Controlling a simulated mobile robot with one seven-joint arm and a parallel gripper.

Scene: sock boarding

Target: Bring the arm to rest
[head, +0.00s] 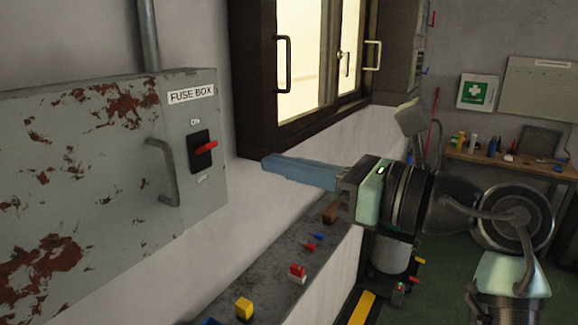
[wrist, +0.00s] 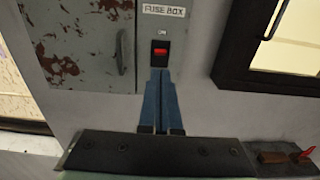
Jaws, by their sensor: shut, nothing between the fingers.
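My gripper (head: 266,164) extends to the left from my arm across the middle of the head view, in front of the wall below the window. Its two long blue fingers lie together with nothing between them; they also show in the wrist view (wrist: 160,74), pointing up toward the fuse box switch. The grey, rusty fuse box (head: 80,180) is on the wall at left. Its black switch (head: 197,157) has a red lever (head: 207,147) standing out, between an upper ON label and a lower label. In the head view the fingertips are apart from the switch.
A dark-framed window (head: 262,80) is just above the fingers. A grey ledge (head: 270,285) below holds a yellow block (head: 244,307) and several small red and blue pieces. The fuse box handle (head: 168,170) juts out. A workbench (head: 510,165) stands far right.

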